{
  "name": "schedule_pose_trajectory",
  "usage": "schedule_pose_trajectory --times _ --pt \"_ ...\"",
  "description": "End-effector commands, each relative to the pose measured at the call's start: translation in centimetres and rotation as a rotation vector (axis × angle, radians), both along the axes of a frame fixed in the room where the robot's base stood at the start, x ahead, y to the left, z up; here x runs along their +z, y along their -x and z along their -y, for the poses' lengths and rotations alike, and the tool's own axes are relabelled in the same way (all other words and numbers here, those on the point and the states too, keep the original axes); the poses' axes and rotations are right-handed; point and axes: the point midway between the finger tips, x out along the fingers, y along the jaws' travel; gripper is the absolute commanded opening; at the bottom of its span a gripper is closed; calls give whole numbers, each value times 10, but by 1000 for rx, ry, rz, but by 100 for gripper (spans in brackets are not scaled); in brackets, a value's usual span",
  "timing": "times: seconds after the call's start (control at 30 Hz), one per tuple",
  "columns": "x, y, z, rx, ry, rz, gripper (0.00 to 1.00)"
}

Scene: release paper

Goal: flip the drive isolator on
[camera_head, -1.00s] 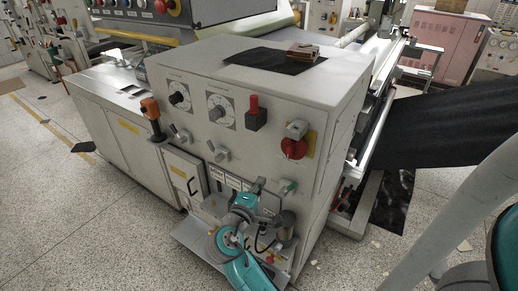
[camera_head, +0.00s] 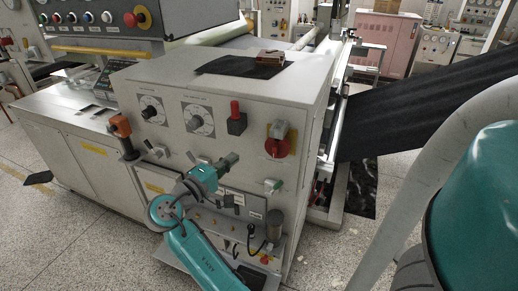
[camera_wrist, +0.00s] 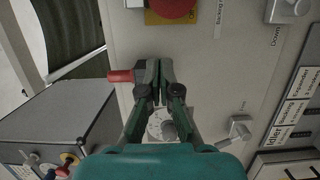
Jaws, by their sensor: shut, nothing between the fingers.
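A lever switch with a red handle (camera_head: 235,108) on a black box (camera_head: 237,125) is on the cabinet's front panel; I take it as the drive isolator, though no label on it is readable. Its handle points up in the head view. In the wrist view the red handle (camera_wrist: 120,76) points left, and my fingers partly hide its box. My gripper (camera_head: 234,158) is in front of the panel, below the switch in the head view. In the wrist view its fingers (camera_wrist: 160,66) are together and empty, overlapping the box; contact cannot be told.
A red rotary switch (camera_head: 278,147) on a yellow plate is to the right. Two dials (camera_head: 198,119) are to the left. An orange-topped handle (camera_head: 121,128) stands at the left corner. Toggles and a lower shelf are below. A black sheet (camera_head: 215,66) lies on top.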

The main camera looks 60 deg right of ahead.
Motion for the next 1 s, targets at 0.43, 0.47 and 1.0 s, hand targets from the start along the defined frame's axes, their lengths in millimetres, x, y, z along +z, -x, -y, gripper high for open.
schedule_pose_trajectory --times 0.43,0.47,1.0 --pt "0 11 62 -4 1 0 0" --pt "0 13 67 -5 0 0 0" --pt "0 54 101 1 0 0 0"
